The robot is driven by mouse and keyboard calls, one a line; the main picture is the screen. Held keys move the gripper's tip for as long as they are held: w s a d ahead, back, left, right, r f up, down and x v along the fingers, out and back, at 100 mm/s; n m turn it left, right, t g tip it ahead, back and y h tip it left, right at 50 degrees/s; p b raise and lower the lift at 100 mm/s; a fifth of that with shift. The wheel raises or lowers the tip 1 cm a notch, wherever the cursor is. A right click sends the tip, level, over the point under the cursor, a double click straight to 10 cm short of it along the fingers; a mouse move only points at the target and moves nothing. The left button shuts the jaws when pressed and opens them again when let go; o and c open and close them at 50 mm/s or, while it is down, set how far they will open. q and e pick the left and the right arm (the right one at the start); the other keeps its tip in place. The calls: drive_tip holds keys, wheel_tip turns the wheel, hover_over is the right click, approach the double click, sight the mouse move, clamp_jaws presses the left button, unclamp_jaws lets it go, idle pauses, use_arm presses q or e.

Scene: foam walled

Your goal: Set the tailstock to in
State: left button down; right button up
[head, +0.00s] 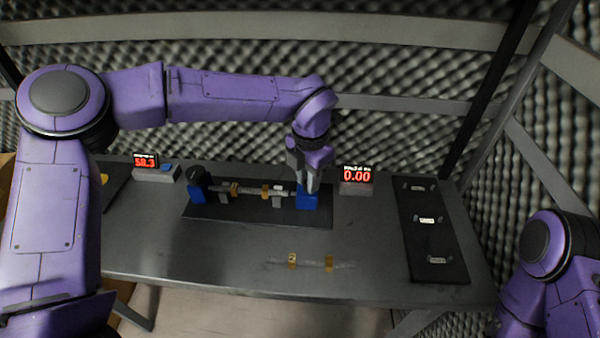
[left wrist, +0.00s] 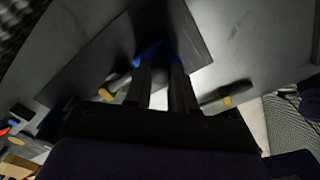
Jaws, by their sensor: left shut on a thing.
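The tailstock is the blue block (head: 307,202) at the right end of a dark base plate (head: 235,213). My left gripper (head: 307,186) points down onto it, with its fingers shut on its upper part. In the left wrist view, blue (left wrist: 150,52) shows just beyond the fingertips (left wrist: 160,72). A blue headstock (head: 197,189) stands at the left end of the plate. A grey shaft with yellow bands (head: 250,190) lies between the two, on grey supports. Whether its right end touches the tailstock is hard to tell. My right gripper is out of the picture.
A second shaft with yellow bands (head: 310,263) lies at the front of the table. One display (head: 146,161) reads 58.3; another (head: 356,176) reads 0.00. A dark board (head: 430,245) with several small fittings lies at right. Foam walls stand behind the table.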

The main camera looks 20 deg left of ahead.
use_arm(q)
drive_tip(key=shift+a, duration=0.3)
drive_tip(key=shift+d, duration=0.2)
drive_tip(key=c, duration=0.9)
unclamp_jaws()
drive_tip(key=shift+d, duration=0.1)
drive_tip(key=shift+c, duration=0.2)
wheel_tip(320, 180, up, 10)
drive_tip(key=b, duration=0.1)
drive_tip(key=shift+r, duration=0.25)
